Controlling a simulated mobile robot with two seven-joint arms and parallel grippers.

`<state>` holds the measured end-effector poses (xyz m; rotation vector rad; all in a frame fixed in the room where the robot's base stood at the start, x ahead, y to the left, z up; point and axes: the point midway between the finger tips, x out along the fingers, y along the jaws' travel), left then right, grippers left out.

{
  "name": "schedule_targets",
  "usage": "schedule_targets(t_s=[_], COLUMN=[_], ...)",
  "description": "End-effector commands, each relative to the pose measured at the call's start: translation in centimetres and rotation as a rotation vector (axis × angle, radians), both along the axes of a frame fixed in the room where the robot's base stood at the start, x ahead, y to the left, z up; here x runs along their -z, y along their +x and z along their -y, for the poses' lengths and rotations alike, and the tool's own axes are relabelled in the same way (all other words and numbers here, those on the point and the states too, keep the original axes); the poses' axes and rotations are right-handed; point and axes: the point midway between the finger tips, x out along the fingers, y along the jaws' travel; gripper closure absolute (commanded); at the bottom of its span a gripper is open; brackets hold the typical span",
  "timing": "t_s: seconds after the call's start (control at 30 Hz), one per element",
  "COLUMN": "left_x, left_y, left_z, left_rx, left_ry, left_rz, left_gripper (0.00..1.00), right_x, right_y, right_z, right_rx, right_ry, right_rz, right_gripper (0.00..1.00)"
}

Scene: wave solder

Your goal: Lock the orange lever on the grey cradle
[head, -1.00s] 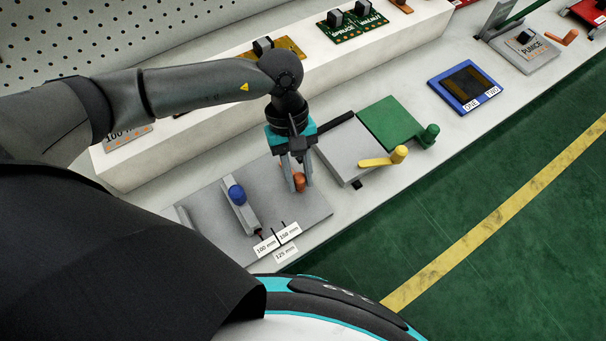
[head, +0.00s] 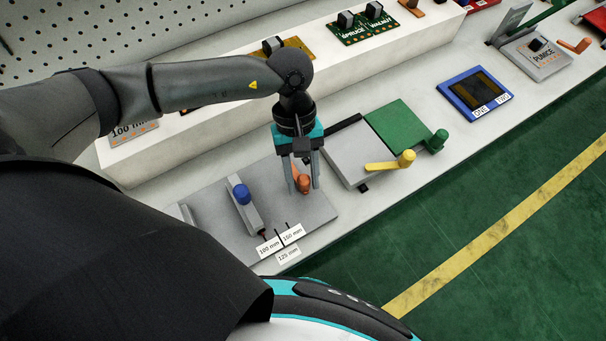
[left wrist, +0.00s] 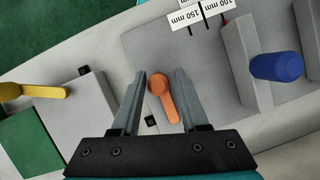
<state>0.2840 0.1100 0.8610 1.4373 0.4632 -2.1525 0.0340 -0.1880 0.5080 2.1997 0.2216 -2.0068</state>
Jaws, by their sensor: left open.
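The grey cradle (head: 315,218) is a flat grey plate on the bench, with a grey rail that carries a blue knob (head: 243,193). The orange lever (head: 303,184), with a round knob at one end, sits near the plate's right edge. My left gripper (head: 304,188) points down over it and is open, with one finger on each side of the lever. The left wrist view shows the orange lever (left wrist: 163,92) between the two fingers, with gaps visible on both sides. The lever's lower mount is partly hidden. My right gripper is not in view.
Close right of the plate is another grey block (head: 350,155) with a yellow lever (head: 391,162) and a green plate (head: 400,124). Labels (head: 281,240) lie at the cradle's front edge. A raised white shelf (head: 220,128) runs behind. A blue-framed tray (head: 474,93) is further right.

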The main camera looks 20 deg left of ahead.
Motion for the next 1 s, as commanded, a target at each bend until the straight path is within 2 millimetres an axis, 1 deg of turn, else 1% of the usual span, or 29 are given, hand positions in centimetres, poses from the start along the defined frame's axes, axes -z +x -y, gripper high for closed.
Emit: schedule_targets(t_s=[0.13, 0.27, 0.6, 0.7, 0.8, 0.9, 1.0], left_x=[-0.6, -2.4, -9.9, -11.6, -12.9, -13.7, -14.1], left_y=[0.3, 1.0, 3.4, 4.0, 4.4, 4.6, 4.8], left_z=[-0.1, -0.6, -2.4, -2.8, -3.1, -3.3, -3.4], left_rx=[-0.001, -0.002, -0.002, -0.001, -0.001, 0.0, 0.0], left_ry=[-0.001, -0.001, 0.0, 0.0, 0.0, 0.001, 0.0], left_rz=[0.003, 0.005, 0.006, 0.005, 0.003, 0.001, 0.0], left_gripper=[0.56, 0.56, 0.56, 0.56, 0.56, 0.56, 0.56], right_x=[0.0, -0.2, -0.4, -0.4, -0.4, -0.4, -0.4], right_y=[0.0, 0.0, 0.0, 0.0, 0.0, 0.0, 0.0], right_z=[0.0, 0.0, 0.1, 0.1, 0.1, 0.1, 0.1], right_rx=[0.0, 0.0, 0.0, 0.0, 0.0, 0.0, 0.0], right_ry=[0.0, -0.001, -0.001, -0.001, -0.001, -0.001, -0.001], right_rz=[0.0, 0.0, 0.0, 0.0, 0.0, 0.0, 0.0], right_gripper=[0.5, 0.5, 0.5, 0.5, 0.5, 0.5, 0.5])
